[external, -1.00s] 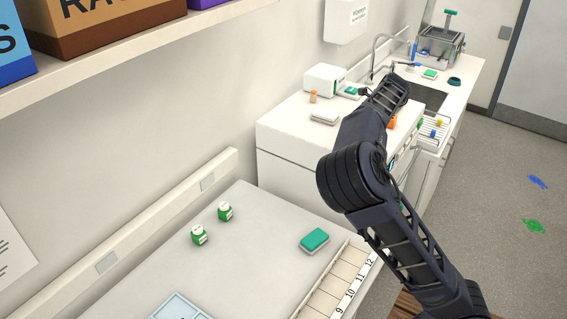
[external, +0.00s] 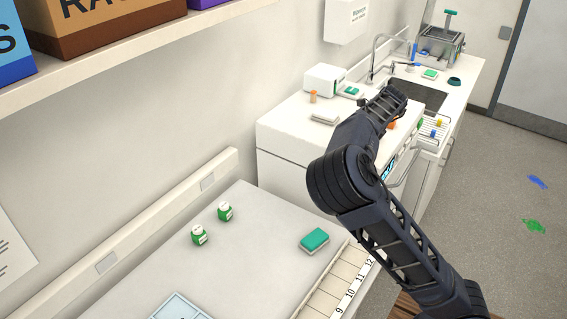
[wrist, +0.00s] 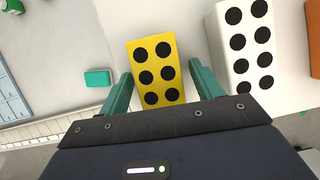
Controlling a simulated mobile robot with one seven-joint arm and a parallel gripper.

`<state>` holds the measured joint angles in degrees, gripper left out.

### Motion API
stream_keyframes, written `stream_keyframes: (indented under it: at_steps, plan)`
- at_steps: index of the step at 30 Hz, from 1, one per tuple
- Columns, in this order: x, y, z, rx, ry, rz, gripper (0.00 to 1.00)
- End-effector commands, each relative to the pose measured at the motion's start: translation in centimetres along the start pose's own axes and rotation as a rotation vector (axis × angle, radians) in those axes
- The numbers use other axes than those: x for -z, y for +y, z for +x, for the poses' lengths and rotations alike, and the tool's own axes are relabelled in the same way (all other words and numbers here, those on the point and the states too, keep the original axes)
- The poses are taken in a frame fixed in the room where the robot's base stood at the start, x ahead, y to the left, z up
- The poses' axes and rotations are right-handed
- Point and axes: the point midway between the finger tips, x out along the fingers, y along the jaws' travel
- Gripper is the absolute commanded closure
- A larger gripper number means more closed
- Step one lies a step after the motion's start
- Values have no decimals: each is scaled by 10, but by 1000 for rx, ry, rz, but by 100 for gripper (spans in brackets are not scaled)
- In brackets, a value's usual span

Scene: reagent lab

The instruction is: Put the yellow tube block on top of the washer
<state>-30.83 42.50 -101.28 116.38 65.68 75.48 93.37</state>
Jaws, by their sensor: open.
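The yellow tube block (wrist: 153,48), with black dots on its top, shows in the wrist view between the two teal fingers of my gripper (wrist: 160,75). The fingers are apart, one on each side of the block, and its near end lies close to my gripper body. The block appears over the white top of the washer (wrist: 190,18); I cannot tell whether it rests there. In the external view the washer (external: 285,117) is the white unit beyond the near counter. My gripper (external: 390,98) is above its far right part, and the yellow block is hidden there.
A white dotted block (wrist: 243,40) stands right of the yellow one, with an orange block (wrist: 314,40) beyond it. A white box (external: 323,78) and a small orange item (external: 313,96) stand on the washer's back. The near counter holds a teal sponge-like item (external: 314,240) and green bottles (external: 225,211).

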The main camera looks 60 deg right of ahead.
Motion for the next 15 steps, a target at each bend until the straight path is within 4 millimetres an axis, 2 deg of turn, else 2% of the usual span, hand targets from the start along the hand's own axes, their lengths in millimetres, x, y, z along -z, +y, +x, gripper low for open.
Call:
stream_keyframes:
  at_steps: [4, 8, 15]
  plan:
    - [-1, 0, -2, 0, 0, 0, 35]
    - [-1, 0, -15, -1, -2, -1, 35]
    - [-1, 0, -59, 0, -3, -1, 35]
